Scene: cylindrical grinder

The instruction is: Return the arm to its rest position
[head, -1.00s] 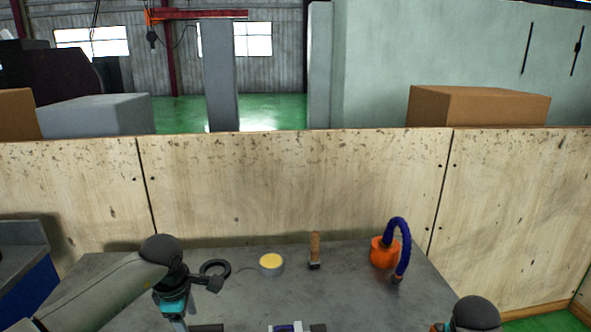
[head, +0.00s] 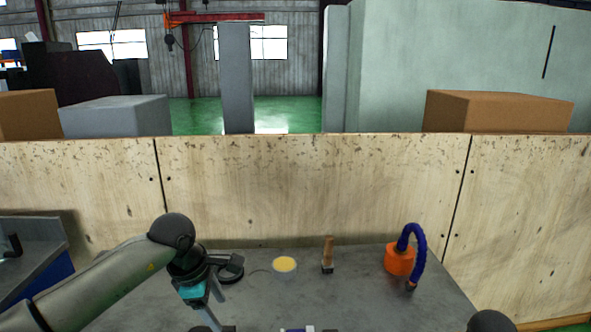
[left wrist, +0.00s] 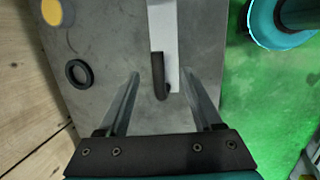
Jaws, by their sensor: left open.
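My left arm comes in from the left in the head view, bent above the left part of the grey table (head: 340,290). In that view the left gripper is mostly hidden behind its own wrist and cut by the lower edge. In the left wrist view my left gripper (left wrist: 161,76) points down with its two fingers wide apart and nothing between them. A pale bar with a dark handle (left wrist: 158,75) lies on the table below, between the fingertips in that view. Of my right arm only a dark rounded joint shows at the bottom right of the head view; its gripper is out of view.
A black ring (left wrist: 78,73) and a yellow-topped round tin (head: 285,264) lie on the table. A wooden-handled brush (head: 328,255) and an orange pot with a blue hose (head: 400,259) stand to the right. A plywood wall (head: 310,190) closes the back.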

